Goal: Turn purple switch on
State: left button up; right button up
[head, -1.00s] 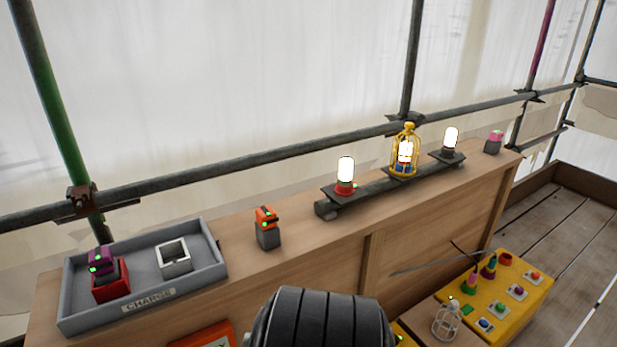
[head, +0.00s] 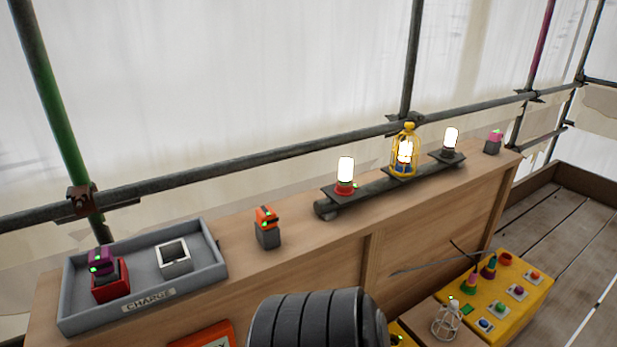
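A small purple button on a pale plate (head: 517,291) sits on the yellow panel (head: 507,312) at the lower right. It looks like the purple switch, but it is too small to tell whether it is on or off. Neither gripper shows in the head view. A black ribbed part, likely of my arm, fills the bottom middle and hides some of what lies behind it.
Lit lamps (head: 345,171) and a grey charge tray (head: 142,316) are on the wooden ledge.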

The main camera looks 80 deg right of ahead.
aim_at(519, 291)
jog(key=z, duration=4.2)
jog(key=i+l+u, duration=0.1)
jog(key=u, duration=0.85)
jog(key=i+l+u, duration=0.2)
jog(key=l+u, duration=0.25)
jog(key=l, duration=0.2)
jog(key=l+u, duration=0.4)
jog(key=l, duration=0.25)
jog(key=l+u, duration=0.45)
jog(key=l, duration=0.3)
